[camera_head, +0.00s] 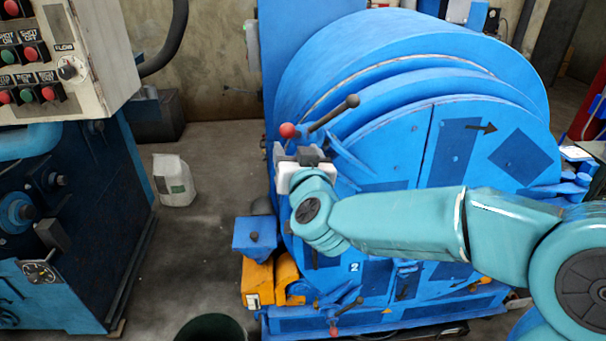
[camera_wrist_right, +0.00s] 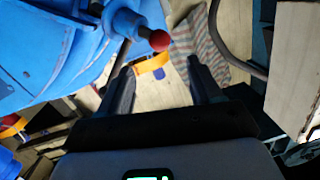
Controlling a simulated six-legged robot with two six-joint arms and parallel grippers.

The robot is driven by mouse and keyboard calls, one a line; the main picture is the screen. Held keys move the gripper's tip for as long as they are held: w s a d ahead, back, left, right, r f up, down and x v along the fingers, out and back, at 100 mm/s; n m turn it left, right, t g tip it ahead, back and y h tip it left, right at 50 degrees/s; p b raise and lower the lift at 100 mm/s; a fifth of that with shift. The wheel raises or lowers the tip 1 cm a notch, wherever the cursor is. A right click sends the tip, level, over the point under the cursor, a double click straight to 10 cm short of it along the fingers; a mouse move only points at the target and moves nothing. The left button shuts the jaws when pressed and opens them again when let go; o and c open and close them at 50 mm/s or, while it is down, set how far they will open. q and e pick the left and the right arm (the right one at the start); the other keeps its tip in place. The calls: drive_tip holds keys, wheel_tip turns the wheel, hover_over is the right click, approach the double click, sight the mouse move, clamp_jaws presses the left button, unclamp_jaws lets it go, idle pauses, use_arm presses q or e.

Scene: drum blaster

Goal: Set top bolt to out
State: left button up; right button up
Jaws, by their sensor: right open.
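The blue drum blaster (camera_head: 395,135) fills the middle and right of the head view. Its top bolt (camera_head: 288,130) shows a red ball knob at the drum's upper left, beside a dark-knobbed lever (camera_head: 335,112). My right gripper (camera_head: 302,156) is just below the red knob in the head view, partly hidden by its own wrist. In the right wrist view, the two fingers of my right gripper (camera_wrist_right: 162,80) are apart with nothing between them. My left gripper is not in view.
A control panel (camera_head: 55,75) with red and green buttons stands at the left above a dark blue machine (camera_head: 85,205). A white canister (camera_head: 173,180) is on the floor (camera_head: 190,255). Another red-knobbed bolt (camera_head: 333,330) is at the drum's bottom. Orange parts (camera_head: 272,281) sit at its lower left.

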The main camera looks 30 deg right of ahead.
drive_tip(key=v, duration=0.6)
drive_tip(key=shift+s+a, duration=0.2)
drive_tip(key=shift+s, duration=0.2)
drive_tip(key=shift+w+f, duration=0.1)
